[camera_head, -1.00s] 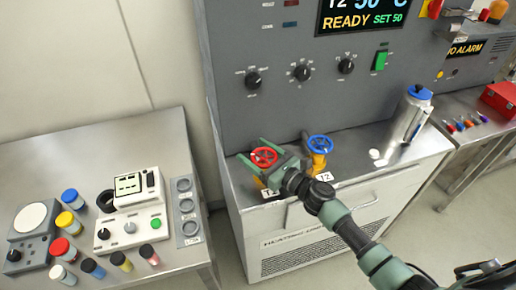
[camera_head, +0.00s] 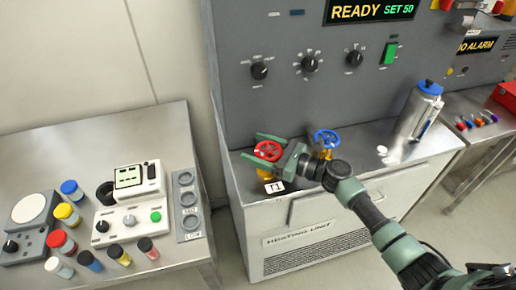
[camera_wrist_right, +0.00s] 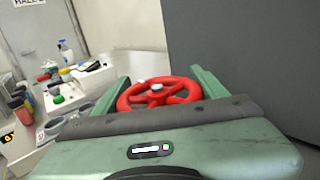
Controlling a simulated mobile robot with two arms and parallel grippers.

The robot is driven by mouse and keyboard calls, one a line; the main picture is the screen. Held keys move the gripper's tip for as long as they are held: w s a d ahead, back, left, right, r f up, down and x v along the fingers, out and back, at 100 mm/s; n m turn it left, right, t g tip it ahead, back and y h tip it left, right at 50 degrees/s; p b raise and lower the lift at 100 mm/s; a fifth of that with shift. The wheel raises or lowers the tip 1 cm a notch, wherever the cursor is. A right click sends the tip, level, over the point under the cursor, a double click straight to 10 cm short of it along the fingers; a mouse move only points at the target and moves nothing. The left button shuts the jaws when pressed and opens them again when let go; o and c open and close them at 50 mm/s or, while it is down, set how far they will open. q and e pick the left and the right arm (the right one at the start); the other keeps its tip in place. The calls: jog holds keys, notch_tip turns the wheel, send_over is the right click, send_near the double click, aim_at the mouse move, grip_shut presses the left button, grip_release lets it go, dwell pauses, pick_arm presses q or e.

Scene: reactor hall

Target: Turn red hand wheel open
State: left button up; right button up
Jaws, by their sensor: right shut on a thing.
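The red hand wheel (camera_head: 268,151) sits on a yellow valve at the left end of the heating unit's steel top, above the T1 label (camera_head: 275,187). My right gripper (camera_head: 256,147) reaches in from the right with its two green fingers on either side of the wheel, shut on its rim. In the right wrist view the red wheel (camera_wrist_right: 159,93) lies between the fingers, its spokes and hub showing. The gripper body hides the wheel's near edge and the valve below it there. My left gripper is not in view.
A blue hand wheel (camera_head: 326,138) stands just right of the red one, close behind my right gripper. The grey control panel (camera_head: 300,100) rises behind. A silver flask (camera_head: 418,112) stands farther right. A side table at left holds several coloured-lid jars and devices.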

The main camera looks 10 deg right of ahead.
jog(key=o, duration=1.4)
jog(key=shift+c, duration=0.2)
jog(key=b+v, duration=0.2)
jog(key=v, duration=0.5)
jog(key=shift+f, duration=0.15)
jog(key=shift+s+d, duration=0.3)
